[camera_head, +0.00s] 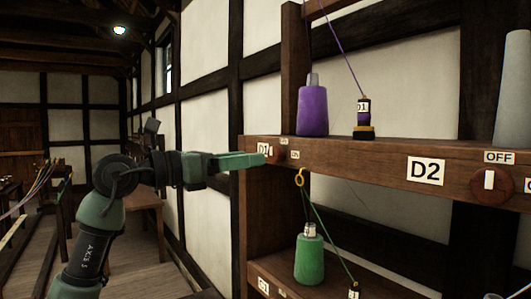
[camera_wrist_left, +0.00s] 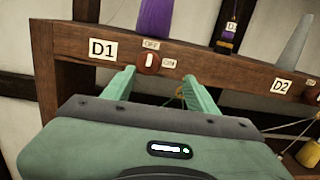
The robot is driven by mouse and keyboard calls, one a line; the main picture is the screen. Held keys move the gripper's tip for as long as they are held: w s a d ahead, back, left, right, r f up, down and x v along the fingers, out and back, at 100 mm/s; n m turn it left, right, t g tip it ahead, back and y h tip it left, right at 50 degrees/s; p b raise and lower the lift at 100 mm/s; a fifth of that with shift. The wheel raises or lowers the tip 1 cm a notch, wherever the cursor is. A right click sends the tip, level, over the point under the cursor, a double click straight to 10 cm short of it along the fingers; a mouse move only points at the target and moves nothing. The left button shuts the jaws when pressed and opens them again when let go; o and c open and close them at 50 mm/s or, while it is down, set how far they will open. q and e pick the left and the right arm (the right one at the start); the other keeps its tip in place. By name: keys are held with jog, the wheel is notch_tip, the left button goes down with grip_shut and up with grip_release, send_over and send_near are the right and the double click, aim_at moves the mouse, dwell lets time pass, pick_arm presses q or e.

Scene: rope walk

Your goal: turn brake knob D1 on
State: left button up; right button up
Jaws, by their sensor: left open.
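Brake knob D1 is a round red-brown knob (camera_wrist_left: 151,62) with a white mark on the wooden beam (camera_wrist_left: 72,58). Its mark stands about upright, toward the OFF label (camera_wrist_left: 151,45); the ON label (camera_wrist_left: 169,63) is to its right. The D1 sign (camera_wrist_left: 102,49) is left of it. In the head view the knob (camera_head: 278,154) shows just beyond the fingertips. My left gripper (camera_head: 264,159) is open, its fingers spread below and to either side of the knob in the wrist view (camera_wrist_left: 162,82). I cannot tell whether they touch it. My right gripper is out of view.
A purple yarn cone (camera_head: 313,110) and a small D1 bobbin (camera_head: 364,118) stand on the shelf above. A green cone (camera_head: 309,259) is on the lower shelf, near a yellow ring (camera_head: 300,177) with cord. Knob D2 (camera_head: 491,185) is farther right.

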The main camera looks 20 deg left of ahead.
aim_at(271, 153)
pick_arm(q)
jog(key=shift+y, duration=0.6)
jog(key=p+x, duration=0.1)
jog(key=x, duration=0.1)
jog(key=p+x, duration=0.1)
jog(key=x, duration=0.1)
jog(key=w+a+p+x, duration=0.1)
jog(key=x, duration=0.1)
jog(key=shift+w+d+r+p, duration=0.15)
jog(key=shift+w+r+p, duration=0.1)
jog(key=shift+r+p, duration=0.15)
jog(key=shift+c, duration=0.4)
grip_shut()
